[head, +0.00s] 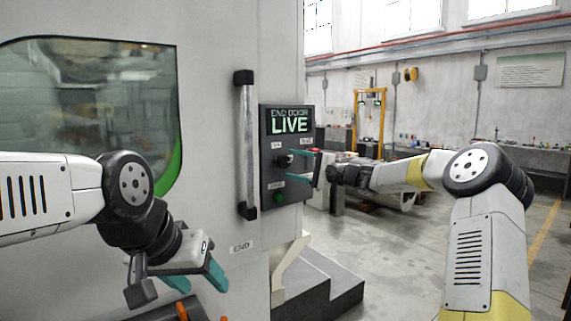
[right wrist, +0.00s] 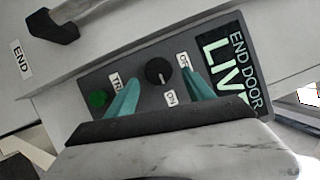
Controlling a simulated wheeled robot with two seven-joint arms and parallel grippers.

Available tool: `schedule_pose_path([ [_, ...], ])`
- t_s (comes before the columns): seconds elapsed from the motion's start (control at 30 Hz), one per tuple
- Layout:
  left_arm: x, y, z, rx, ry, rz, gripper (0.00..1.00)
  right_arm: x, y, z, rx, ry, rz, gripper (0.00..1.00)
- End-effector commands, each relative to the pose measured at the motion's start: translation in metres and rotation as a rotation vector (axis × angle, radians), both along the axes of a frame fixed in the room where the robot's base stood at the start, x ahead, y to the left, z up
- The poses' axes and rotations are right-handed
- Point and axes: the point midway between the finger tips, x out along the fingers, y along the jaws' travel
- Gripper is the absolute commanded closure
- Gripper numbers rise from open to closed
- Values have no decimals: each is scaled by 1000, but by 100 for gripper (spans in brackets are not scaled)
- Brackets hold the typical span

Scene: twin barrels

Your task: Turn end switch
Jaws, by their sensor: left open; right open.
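The dark switch panel (head: 268,180) is on the machine's front, with a lit screen (head: 289,122) reading "END DOOR LIVE". Its black rotary switch (right wrist: 158,71) sits between the two teal fingers of my right gripper (right wrist: 158,92), with a gap on each side. In the head view, the switch (head: 284,161) is partly beside the right gripper (head: 300,165), which is open at the panel. A green button (right wrist: 99,99) is below the switch in the head view. My left gripper (head: 178,285) is open and empty at the lower left, away from the panel.
A vertical door handle (head: 247,145) stands just left of the panel. A windowed door (head: 90,110) fills the left. A dark step (head: 318,285) lies below the panel. Open floor (head: 400,255) is to the right, with a workbench (head: 490,160) at the far wall.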

Motion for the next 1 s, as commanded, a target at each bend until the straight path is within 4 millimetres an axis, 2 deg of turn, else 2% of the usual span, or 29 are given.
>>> schedule_pose_path([
  [0.1,0,0,0,0,0,0,45,-10,-16,-2,-1,1,-2,39],
  [0.27,0,0,0,0,0,0,45,-17,-27,-3,0,0,-1,39],
  [0.57,0,0,0,0,0,0,45,-18,-28,-3,1,1,1,39],
  [0.67,0,0,0,0,0,0,45,-23,-22,-3,-22,-1,12,39],
  [0.77,0,0,0,0,0,0,45,-45,2,-7,-117,-4,58,39],
  [0.83,0,0,0,0,0,0,45,-72,24,-13,-233,-8,106,39],
  [0.9,0,0,0,0,0,0,45,-106,43,-23,-375,-13,157,39],
  [1.0,0,0,0,0,0,0,45,-157,55,-39,-586,-20,215,39],
])
